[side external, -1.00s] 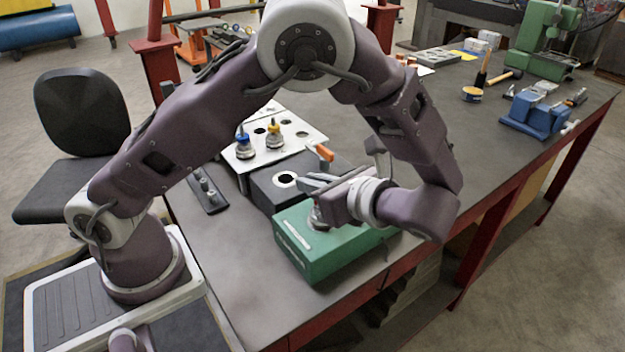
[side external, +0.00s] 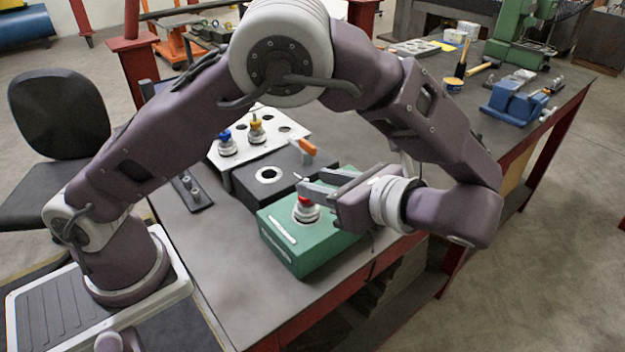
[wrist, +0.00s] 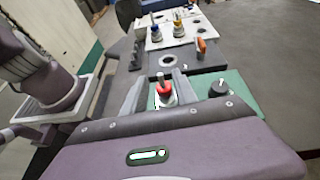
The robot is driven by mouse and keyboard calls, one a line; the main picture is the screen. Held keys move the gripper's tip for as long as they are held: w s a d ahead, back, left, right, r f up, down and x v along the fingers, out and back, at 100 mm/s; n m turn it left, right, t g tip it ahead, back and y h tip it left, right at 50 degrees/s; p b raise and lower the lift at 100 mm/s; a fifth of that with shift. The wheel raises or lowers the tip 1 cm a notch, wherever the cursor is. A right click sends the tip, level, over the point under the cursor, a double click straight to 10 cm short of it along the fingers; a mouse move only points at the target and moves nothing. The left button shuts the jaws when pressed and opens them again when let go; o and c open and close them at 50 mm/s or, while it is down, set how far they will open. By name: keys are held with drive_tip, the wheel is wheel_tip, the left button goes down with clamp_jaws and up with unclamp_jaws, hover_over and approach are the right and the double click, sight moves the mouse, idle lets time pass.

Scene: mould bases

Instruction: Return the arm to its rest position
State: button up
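My gripper (side external: 314,181) is beside and slightly above a red-topped piece with a pale metal collar (side external: 306,209), which stands upright in the green block (side external: 300,252). In the wrist view my two fingers (wrist: 159,84) are spread apart, and the red-topped piece (wrist: 164,92) shows between and just below them, not gripped. A black knob (wrist: 218,89) sits on the same green block to the right. My arm is bent over the bench. The foot of the red-topped piece, in the block, is hidden.
A dark block (side external: 240,190) with an empty ringed hole and an orange-handled part (side external: 302,146) is behind the green block. A white plate (side external: 285,143) holds a blue-topped (side external: 227,143) and a yellow-topped piece (side external: 256,129). A blue vise (side external: 515,103) stands far right.

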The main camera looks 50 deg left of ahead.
drive_tip(key=a+r, duration=0.1)
drive_tip(key=s+a+r+n+h, duration=0.1)
drive_tip(key=a+r+n+h, duration=0.1)
drive_tip(key=shift+s+g, duration=0.3)
drive_tip(key=shift+g, duration=0.1)
drive_tip(key=s+a+r+n+t+h, duration=0.1)
drive_tip(key=s+r+n+t+h, duration=0.2)
drive_tip(key=s+n+h, duration=0.2)
drive_tip(key=s+a+r+n+t+h, duration=0.1)
drive_tip(key=s+n+t+h, duration=0.3)
drive_tip(key=s+n, duration=0.5)
drive_tip(key=shift+a+r+n+h, duration=0.3)
drive_tip(key=shift+r+n+h, duration=0.3)
drive_tip(key=shift+r+h, duration=0.45)
drive_tip(key=shift+f, duration=0.1)
